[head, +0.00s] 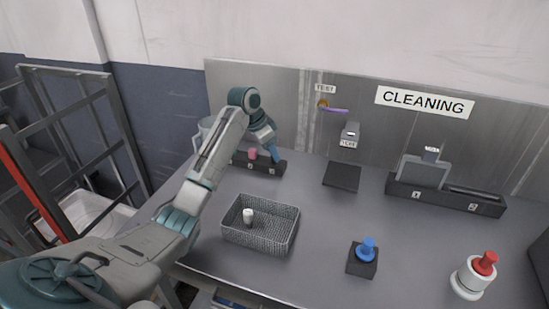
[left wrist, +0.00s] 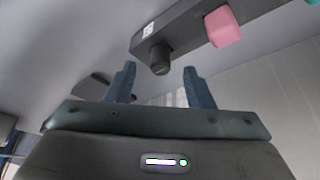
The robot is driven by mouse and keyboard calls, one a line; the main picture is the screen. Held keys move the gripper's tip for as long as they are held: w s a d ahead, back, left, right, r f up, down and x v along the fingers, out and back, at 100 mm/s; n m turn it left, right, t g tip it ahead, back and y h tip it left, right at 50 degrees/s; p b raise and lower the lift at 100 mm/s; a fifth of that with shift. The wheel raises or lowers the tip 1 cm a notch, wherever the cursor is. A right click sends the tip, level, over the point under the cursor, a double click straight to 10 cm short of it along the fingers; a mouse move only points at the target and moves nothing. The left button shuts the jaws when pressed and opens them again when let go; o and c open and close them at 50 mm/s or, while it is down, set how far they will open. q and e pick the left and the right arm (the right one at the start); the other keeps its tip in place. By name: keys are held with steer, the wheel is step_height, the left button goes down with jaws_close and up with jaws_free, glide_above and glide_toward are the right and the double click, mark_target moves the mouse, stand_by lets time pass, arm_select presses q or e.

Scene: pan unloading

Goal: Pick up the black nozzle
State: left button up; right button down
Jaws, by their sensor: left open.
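The black nozzle (left wrist: 160,58) sticks out of a dark holder bar in the left wrist view. It lies between and just beyond the two blue fingertips, with no visible contact. My left gripper (left wrist: 160,70) is open and empty, its fingers spread to either side of the nozzle. In the head view my left gripper (head: 274,156) is low over the right end of the holder bar (head: 270,169) against the back panel. I cannot make out the nozzle there. My right gripper is not in view.
A pink piece (left wrist: 222,28) sits in the same bar beside the nozzle. A wire basket (head: 284,236) with a white piece stands in front. A blue knob (head: 367,249) on a black block and a red-topped white piece (head: 472,277) stand to the right. The table middle is clear.

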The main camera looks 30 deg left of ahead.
arm_select(q)
steer(key=shift+x, duration=0.95)
steer(key=shift+f, duration=0.2)
jaws_close()
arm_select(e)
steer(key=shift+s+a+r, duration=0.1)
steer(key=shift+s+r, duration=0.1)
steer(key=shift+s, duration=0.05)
arm_select(q)
steer(key=shift+r, duration=0.15)
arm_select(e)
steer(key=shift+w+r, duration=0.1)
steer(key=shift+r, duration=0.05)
